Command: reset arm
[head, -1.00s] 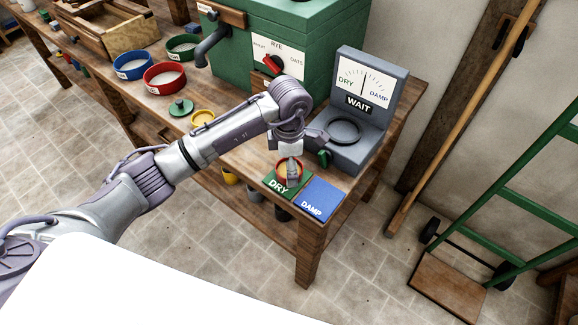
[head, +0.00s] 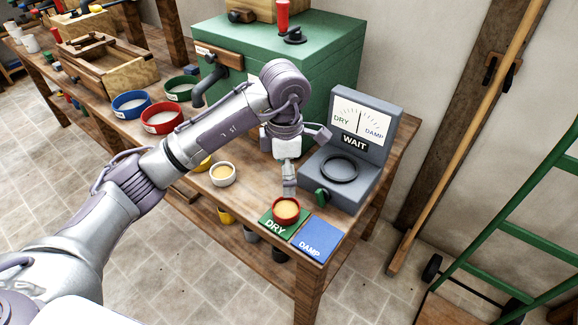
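My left arm reaches in from the left, and its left gripper (head: 289,190) points down just behind the small red cup (head: 286,210). The fingers show as one narrow shape, so I cannot see a gap between them. The cup has tan contents and sits upright on the green DRY mat (head: 268,222). The gripper looks clear of the cup, though the fingertips lie close to its far rim. My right gripper is not in view.
The blue DAMP mat (head: 320,235) is bare. The grey meter (head: 365,125) reads WAIT, and its ring plate is empty. A cream cup (head: 222,176) stands left of the gripper. The green mill box (head: 330,55) is behind my arm. A green hand truck (head: 520,215) stands at right.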

